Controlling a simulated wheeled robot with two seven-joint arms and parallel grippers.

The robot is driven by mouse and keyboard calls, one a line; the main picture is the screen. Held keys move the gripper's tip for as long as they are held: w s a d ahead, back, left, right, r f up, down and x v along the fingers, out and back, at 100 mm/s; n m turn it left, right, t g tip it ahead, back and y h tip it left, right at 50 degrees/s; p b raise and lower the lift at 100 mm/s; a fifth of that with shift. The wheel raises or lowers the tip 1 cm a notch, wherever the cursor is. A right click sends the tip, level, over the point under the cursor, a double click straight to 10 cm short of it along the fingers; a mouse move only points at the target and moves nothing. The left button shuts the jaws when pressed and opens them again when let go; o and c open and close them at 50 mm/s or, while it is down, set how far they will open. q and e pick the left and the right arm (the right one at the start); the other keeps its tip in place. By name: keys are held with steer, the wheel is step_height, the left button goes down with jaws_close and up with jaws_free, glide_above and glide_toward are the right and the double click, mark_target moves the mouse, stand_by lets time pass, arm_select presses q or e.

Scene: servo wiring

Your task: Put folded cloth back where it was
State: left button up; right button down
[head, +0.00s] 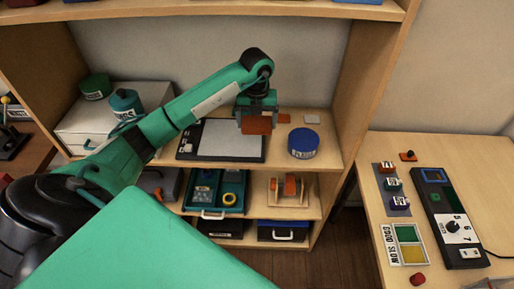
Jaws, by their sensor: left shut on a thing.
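My left gripper (257,112) points down over the right part of the shelf board. It is shut on a flat orange-brown piece that looks like the folded cloth (257,126). The cloth is just above or against the right edge of a dark-framed pale board (222,140); I cannot tell whether it touches. A small orange-brown patch (284,118) shows right of the gripper. My right gripper is not in view.
A blue round tin (303,143) stands right of the cloth, and a small grey square (312,119) lies behind it. Green and teal tins stand at the left. A side table (440,180) with a control panel is at the right.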

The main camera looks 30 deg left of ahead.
arm_select(q)
glide_above(257, 147)
step_height(257, 147, down, 4)
steer(key=shift+f+p, duration=0.15)
steer(key=shift+p, duration=0.25)
step_height(257, 147, down, 4)
steer(key=shift+f+p, duration=0.1)
steer(key=shift+p, duration=0.3)
steer(key=o, duration=0.7)
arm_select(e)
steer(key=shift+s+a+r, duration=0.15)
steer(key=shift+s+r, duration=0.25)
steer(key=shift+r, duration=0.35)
